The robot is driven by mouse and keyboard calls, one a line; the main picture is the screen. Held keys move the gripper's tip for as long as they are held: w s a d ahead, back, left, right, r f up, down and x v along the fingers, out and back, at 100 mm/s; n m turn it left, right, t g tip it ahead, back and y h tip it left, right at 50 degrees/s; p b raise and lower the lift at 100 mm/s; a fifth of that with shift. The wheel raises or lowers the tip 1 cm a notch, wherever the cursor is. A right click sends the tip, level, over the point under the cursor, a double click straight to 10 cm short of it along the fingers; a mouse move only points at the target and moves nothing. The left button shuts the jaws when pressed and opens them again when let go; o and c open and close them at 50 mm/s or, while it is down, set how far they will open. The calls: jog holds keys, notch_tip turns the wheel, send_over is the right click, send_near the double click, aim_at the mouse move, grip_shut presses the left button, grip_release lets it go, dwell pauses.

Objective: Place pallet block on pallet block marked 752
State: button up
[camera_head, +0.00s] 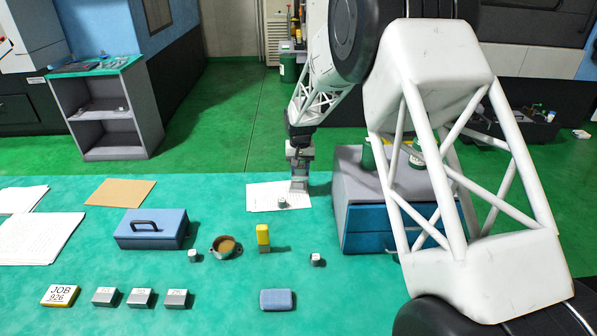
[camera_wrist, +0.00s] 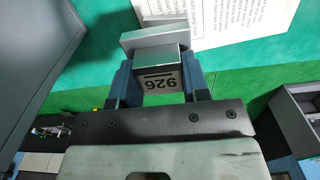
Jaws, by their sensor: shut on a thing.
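My gripper (camera_head: 299,186) is shut on a grey pallet block (camera_wrist: 158,62), low over the paper sheet at the back of the green table. In the wrist view the held block sits between both fingers, with a white label reading 926 upside down. A wider grey piece shows just beyond it; I cannot tell whether it belongs to the block. Three grey blocks stand in a row at the front left: left (camera_head: 105,297), middle (camera_head: 140,298) and right (camera_head: 177,299). Their labels are too small to read, so I cannot tell which is marked 752.
A yellow JOB 926 block (camera_head: 60,296) stands left of the row. A blue cash box (camera_head: 151,229), brown bowl (camera_head: 226,247), yellow object (camera_head: 263,236), blue tin (camera_head: 277,299) and small cubes (camera_head: 193,256) (camera_head: 317,260) lie between. A drawer cabinet (camera_head: 350,190) stands right of my gripper.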

aim_at(298, 171)
jog(key=shift+w+a+f, duration=0.1)
jog(key=shift+w+a, duration=0.1)
jog(key=shift+w, duration=1.1)
jog(key=shift+f, duration=1.7)
jog(key=shift+f, duration=0.15)
jog(key=o, duration=1.2)
jog(key=shift+f, duration=0.1)
notch_tip(298, 171, up, 12)
jog(key=shift+r, duration=0.2)
